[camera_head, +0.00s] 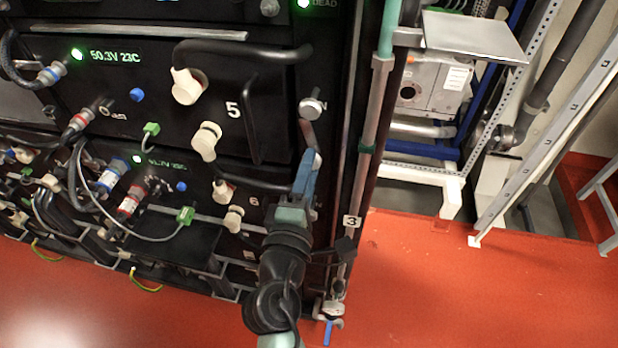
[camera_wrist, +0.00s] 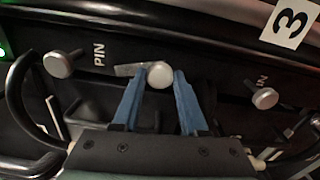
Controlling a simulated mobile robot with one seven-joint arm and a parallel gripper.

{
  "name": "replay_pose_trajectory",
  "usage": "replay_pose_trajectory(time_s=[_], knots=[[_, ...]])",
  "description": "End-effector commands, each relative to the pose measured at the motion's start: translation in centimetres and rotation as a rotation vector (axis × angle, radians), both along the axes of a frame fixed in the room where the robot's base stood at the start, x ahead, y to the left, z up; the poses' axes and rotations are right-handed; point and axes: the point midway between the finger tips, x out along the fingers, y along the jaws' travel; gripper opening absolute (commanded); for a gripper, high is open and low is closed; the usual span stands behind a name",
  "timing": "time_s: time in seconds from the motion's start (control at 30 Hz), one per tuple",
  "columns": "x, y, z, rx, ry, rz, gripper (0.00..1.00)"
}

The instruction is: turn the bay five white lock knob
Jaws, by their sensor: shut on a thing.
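The white lock knob (camera_wrist: 160,75) is a small round cap between my two blue fingertips in the wrist view. A flat grey lever sticks out from it to the left. In the head view the knob (camera_head: 318,160) shows only partly, at the right edge of the black bay with the white 5, below its silver pin. My gripper (camera_head: 308,158) reaches up to it from below, and my fingers hide most of it. In the wrist view my gripper (camera_wrist: 157,78) is shut on the knob, with a finger on each side.
The bay five silver pin (camera_head: 312,107) is above the knob; a lower pin (camera_wrist: 265,97) is on the right in the wrist view. The black handle (camera_head: 245,52) and pale plugs (camera_head: 187,86) are left. Red floor (camera_head: 450,285) is clear at the right.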

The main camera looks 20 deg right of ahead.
Motion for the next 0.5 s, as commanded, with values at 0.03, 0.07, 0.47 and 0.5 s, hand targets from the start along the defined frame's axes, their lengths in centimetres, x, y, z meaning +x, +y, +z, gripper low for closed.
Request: replay_pose_trajectory(time_s=[0.03,0.07,0.47,0.5], knots=[[-0.02,0.01,-0.41,0.032,-0.021,0.0,0.0],[-0.01,0.01,-0.41,0.051,-0.034,0.0,0.0],[-0.01,-0.02,-0.21,0.222,-0.149,-0.001,0.0],[-0.01,-0.02,-0.2,0.23,-0.154,-0.001,0.0]])
